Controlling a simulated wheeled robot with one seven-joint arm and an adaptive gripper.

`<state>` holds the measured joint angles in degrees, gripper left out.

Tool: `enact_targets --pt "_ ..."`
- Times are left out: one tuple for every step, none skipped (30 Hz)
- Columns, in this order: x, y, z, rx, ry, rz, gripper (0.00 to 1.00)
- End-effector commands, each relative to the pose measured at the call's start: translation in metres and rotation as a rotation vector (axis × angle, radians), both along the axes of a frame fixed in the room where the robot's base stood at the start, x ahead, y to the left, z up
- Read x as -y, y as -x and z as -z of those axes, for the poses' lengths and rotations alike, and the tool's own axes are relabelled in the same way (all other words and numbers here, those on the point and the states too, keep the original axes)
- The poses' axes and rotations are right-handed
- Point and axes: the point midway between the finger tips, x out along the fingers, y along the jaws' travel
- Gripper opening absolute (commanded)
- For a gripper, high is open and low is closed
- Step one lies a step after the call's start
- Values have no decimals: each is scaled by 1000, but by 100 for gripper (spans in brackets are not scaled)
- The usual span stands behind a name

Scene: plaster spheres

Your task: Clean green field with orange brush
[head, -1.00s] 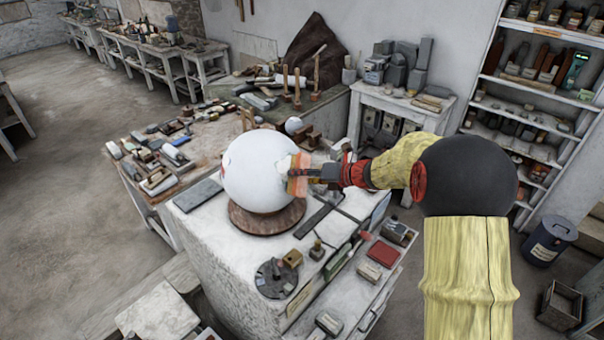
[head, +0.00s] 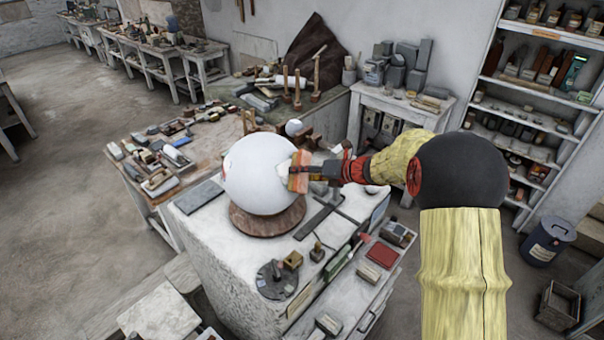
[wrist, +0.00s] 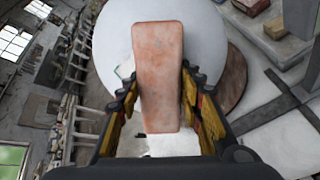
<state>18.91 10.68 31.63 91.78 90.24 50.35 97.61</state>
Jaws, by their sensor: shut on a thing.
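A large white plaster sphere (head: 258,175) sits on a round brown wooden base (head: 262,217) on the pale stone block. My gripper (head: 318,173) is to the right of the sphere, shut on the orange brush (head: 299,172). The brush is at the sphere's right side; I cannot tell whether it touches. In the wrist view the brush (wrist: 158,70) lies between the two fingers and hides part of the sphere (wrist: 205,55). A thin greenish line (wrist: 121,73) shows near the sphere's left edge there. No full green field is clearly visible. A faint reddish patch (head: 228,163) shows on the sphere's left side.
A stone-topped block (head: 235,262) carries small tools and a dark round disc (head: 277,280) in front of the sphere. A workbench (head: 150,140) crowded with tools stands behind left. A shelf (head: 535,110) with bottles is at the right. Open floor lies at the left.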

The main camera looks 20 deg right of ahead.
Motion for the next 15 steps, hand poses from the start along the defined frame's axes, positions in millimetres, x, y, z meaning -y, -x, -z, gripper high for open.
enact_targets --pt "1 -3 -4 1 0 0 8" --pt "2 -4 -6 1 0 0 8" --pt "3 -6 -8 1 0 0 8" --pt "3 -8 -10 3 1 0 8" --pt "4 -9 -11 3 1 0 8" --pt "5 -11 -12 3 1 0 8" --pt "5 -12 -13 3 1 0 8" --pt "5 -13 -13 2 1 0 8" --pt "6 -13 -13 1 0 0 8" --pt "6 -14 -13 1 0 0 8" --pt "6 -14 -13 1 0 0 8" --pt "6 -14 -12 1 0 0 8" --pt "6 -14 -12 1 0 0 8" --pt "5 -14 -12 1 0 0 8" --pt "5 -13 -12 1 0 0 8"
